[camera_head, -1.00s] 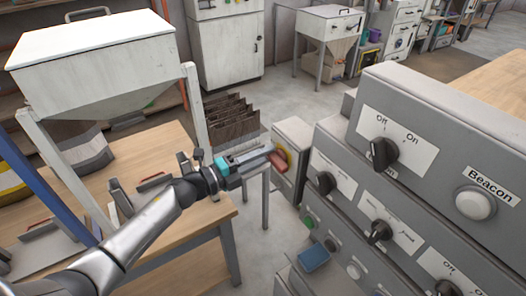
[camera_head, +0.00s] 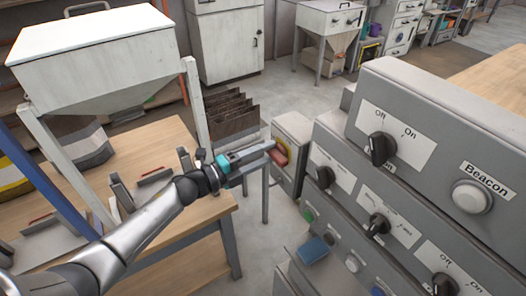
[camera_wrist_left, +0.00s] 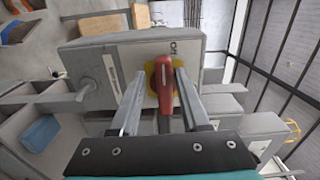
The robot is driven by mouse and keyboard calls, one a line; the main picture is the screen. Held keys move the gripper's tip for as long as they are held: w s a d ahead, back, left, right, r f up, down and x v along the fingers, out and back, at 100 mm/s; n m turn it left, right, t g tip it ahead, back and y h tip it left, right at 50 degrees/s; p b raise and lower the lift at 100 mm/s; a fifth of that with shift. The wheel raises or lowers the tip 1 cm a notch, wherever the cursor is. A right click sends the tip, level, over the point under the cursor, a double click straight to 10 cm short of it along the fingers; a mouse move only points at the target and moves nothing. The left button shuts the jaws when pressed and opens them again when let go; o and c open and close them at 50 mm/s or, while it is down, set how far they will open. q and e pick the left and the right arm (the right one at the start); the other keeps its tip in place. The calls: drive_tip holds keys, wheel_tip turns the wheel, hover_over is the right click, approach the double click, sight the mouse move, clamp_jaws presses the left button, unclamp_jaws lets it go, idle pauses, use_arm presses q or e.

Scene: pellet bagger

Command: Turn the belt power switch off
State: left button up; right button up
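The switch with a red handle (camera_head: 280,156) on a yellow disc is on the front of a small grey box (camera_head: 291,129), beyond the large control panel. In the left wrist view the red handle (camera_wrist_left: 165,88) points toward me between the fingers, with part of an "ON" label above it. My left gripper (camera_head: 268,148) is at the switch. Its fingers (camera_wrist_left: 160,80) are open on either side of the handle, with a clear gap on the left and a smaller one on the right. My right gripper is not in view.
A grey stepped control panel (camera_head: 430,120) with black dials and a Beacon button (camera_head: 472,197) fills the right side. A white hopper (camera_head: 95,45) stands over a wooden table (camera_head: 190,235) on the left. A holder with brown bags (camera_head: 232,117) is behind my gripper.

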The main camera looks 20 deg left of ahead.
use_arm(q)
drive_tip(key=shift+o, duration=0.2)
drive_tip(key=shift+w+r, duration=0.15)
drive_tip(key=shift+r, duration=0.05)
drive_tip(key=shift+a, duration=0.1)
drive_tip(key=b+v, duration=0.1)
drive_tip(key=v, duration=1.4)
drive_tip(key=shift+b, duration=0.4)
